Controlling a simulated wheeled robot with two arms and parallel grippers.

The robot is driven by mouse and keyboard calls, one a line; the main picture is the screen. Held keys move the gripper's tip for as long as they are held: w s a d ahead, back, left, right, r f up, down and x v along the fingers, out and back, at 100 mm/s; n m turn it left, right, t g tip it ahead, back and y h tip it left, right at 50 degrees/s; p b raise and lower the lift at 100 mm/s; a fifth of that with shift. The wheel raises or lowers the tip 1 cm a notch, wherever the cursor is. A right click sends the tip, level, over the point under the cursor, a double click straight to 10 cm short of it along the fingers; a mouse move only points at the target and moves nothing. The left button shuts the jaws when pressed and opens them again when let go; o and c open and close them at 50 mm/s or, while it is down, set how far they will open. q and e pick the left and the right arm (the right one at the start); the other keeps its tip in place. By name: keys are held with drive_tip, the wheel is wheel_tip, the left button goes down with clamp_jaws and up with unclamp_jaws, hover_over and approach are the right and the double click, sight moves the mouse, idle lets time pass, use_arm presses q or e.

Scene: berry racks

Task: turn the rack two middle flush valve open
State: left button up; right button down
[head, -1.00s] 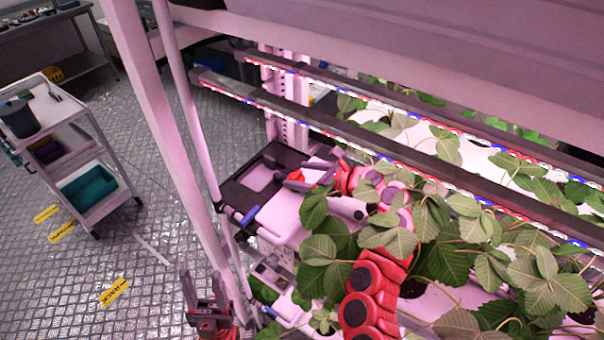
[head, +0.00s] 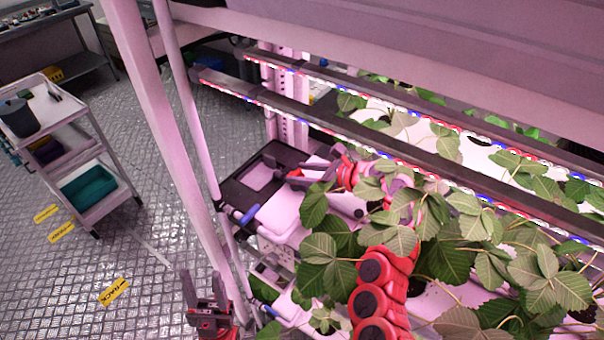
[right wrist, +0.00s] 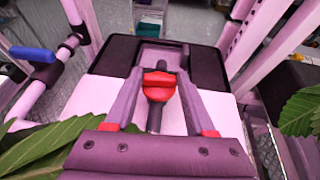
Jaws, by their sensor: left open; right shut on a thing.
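A red-handled valve (right wrist: 158,84) stands on the pale end of the rack in the right wrist view, with a dark stem below its handle. My right gripper (right wrist: 157,80) is shut on this red handle, with one finger on each side of it. In the head view the right gripper (head: 308,176) is over the end of the planted tray (head: 283,214), partly hidden by leaves. My left gripper (head: 207,298) is open and empty, low beside the rack post.
A blue-handled valve (head: 250,214) sits on the pipe at the rack's end; it also shows in the right wrist view (right wrist: 33,54). Strawberry leaves (head: 440,240) crowd my right arm. Light bars (head: 300,115) run above. A cart (head: 85,165) stands left on open floor.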

drive_tip(key=shift+w+d+f+n+g+y, duration=0.1)
drive_tip(key=shift+n+g+y, duration=0.2)
drive_tip(key=shift+n+g, duration=0.4)
drive_tip(key=shift+w+d+n+g+y, duration=0.1)
drive_tip(key=shift+n+g+y, duration=0.2)
drive_tip(key=shift+n+g, duration=0.35)
drive_tip(key=shift+f+n+g, duration=0.1)
drive_tip(key=shift+n+g, duration=0.35)
drive_tip(key=shift+g, duration=0.2)
drive_tip(key=shift+w+a+n+g+y+b, duration=0.1)
drive_tip(key=shift+w+n+g+y+b, duration=0.1)
drive_tip(key=shift+n+g+y+b, duration=0.5)
drive_tip(key=shift+w+n+g+h+b, duration=0.15)
drive_tip(key=shift+n+g+b, duration=0.3)
drive_tip(key=shift+b, duration=0.55)
drive_tip(key=shift+n+g+h+b, duration=0.15)
drive_tip(key=shift+n+g+b, duration=0.3)
drive_tip(key=shift+b, duration=0.5)
drive_tip(key=shift+r, duration=0.2)
drive_tip(key=shift+c, duration=1.2)
unclamp_jaws()
